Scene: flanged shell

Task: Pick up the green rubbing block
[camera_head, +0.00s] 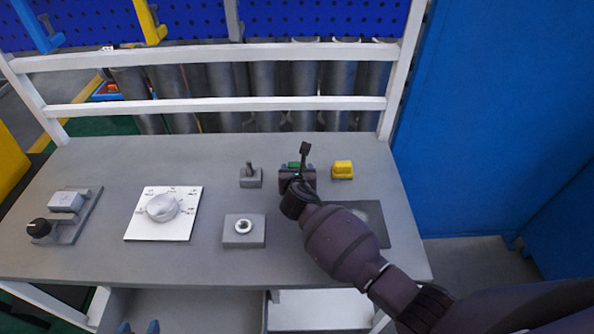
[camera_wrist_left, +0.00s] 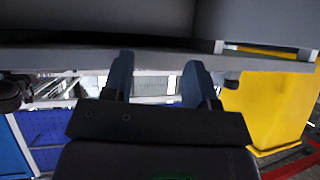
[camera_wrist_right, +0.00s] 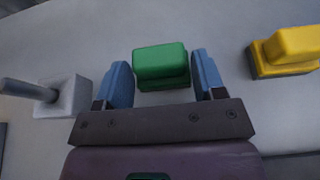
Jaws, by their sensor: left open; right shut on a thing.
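The green rubbing block (camera_head: 294,164) is mostly hidden behind my right gripper (camera_head: 296,172) in the head view. In the right wrist view the green block (camera_wrist_right: 161,64) sits between the two blue fingers of my right gripper (camera_wrist_right: 162,75), which is shut on it. The block is over or on the grey tabletop; I cannot tell whether it is lifted. My left gripper (camera_head: 138,328) shows only its blue fingertips, low at the table's front. In the left wrist view my left gripper (camera_wrist_left: 160,70) is open, with nothing between its fingers.
A yellow block (camera_head: 342,169) stands right of the green one, a grey piece with a peg (camera_head: 251,178) left. Nearer are a grey block with a ring (camera_head: 243,229), a white dial plate (camera_head: 163,212) and a dark mat (camera_head: 371,222). A white rail (camera_head: 230,104) runs behind.

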